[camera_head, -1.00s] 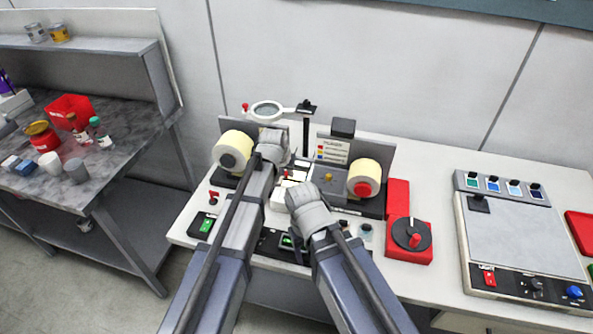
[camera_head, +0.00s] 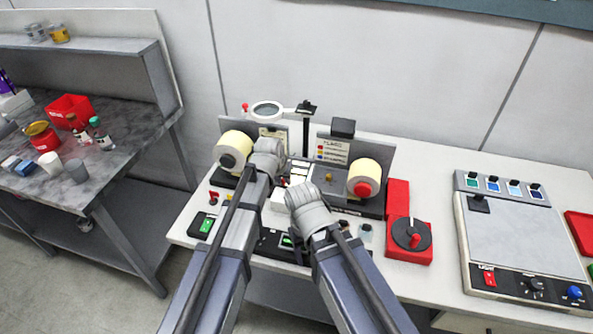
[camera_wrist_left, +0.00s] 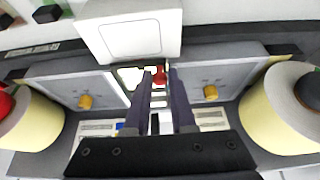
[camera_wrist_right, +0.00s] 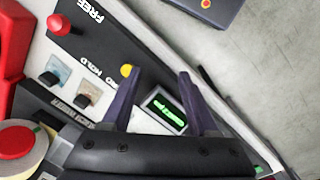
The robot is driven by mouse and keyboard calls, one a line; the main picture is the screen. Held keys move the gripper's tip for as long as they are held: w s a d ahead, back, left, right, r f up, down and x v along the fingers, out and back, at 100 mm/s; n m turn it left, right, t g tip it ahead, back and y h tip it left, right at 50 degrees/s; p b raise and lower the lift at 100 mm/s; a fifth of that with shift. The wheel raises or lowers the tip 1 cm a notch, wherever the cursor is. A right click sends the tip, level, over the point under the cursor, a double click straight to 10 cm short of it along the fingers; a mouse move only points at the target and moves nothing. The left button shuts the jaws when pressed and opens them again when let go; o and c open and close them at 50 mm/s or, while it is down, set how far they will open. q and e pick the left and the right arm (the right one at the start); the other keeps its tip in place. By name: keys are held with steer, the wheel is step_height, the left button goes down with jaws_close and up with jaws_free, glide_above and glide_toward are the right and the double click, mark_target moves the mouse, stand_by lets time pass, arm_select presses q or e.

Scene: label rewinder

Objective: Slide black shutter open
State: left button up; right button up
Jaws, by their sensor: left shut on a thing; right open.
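In the left wrist view, my left gripper (camera_wrist_left: 160,72) reaches into the middle of the rewinder, between its two grey panels. Its fingers are close together, with a small red knob (camera_wrist_left: 159,79) between their tips. A light opening shows beside the fingertips. The black shutter cannot be made out clearly; the fingers cover much of this spot, and my left wrist hides it in the head view. My right gripper (camera_wrist_right: 157,74) is open and empty above the front control strip, near a green lit display (camera_wrist_right: 165,109).
Cream label rolls (camera_head: 235,148) and (camera_head: 364,176) flank the work area. A white block (camera_wrist_left: 128,36) stands close to the left fingertips. A magnifier (camera_head: 267,110) stands behind. A red crank unit (camera_head: 408,245) and a grey control panel (camera_head: 515,235) are to the right.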

arm_select(q)
steer(key=shift+s+a, duration=0.3)
steer(key=shift+s, duration=0.6)
steer(key=shift+s+a, duration=0.3)
steer(key=shift+s, duration=0.65)
steer(key=shift+s+a, duration=0.3)
steer(key=shift+s, duration=0.6)
steer(key=o, duration=0.8)
step_height(320, 180, up, 7)
steer(key=p, duration=0.7)
arm_select(e)
step_height(320, 180, up, 7)
